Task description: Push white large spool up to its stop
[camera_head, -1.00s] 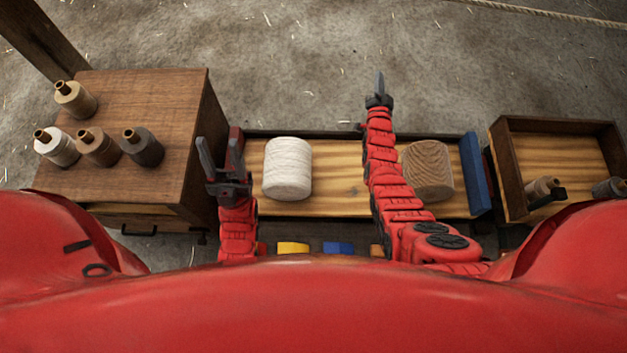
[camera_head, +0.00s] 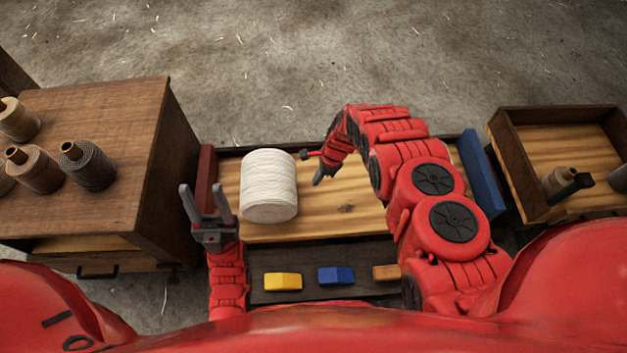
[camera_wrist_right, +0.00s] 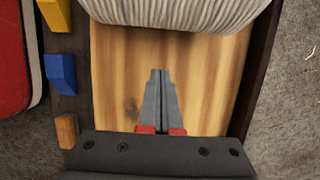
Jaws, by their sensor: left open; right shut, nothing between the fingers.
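The white large spool (camera_head: 269,186) stands on the wooden tray bed (camera_head: 345,215), towards its left end. A strip of bare wood lies between it and the red stop (camera_head: 206,172). My right gripper (camera_head: 318,178) is shut and empty, right of the spool. In the right wrist view, its fingertips (camera_wrist_right: 160,72) point at the spool (camera_wrist_right: 180,10), with bare wood between them. My left gripper (camera_head: 204,196) is open and empty at the front left corner by the red stop. The tan large spool is hidden behind my right arm.
A blue end board (camera_head: 483,175) closes the tray's right end. Yellow (camera_head: 283,281), blue (camera_head: 336,276) and orange (camera_head: 386,272) blocks lie along the front. A cabinet (camera_head: 110,200) with small spools stands left, an open box (camera_head: 555,120) right.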

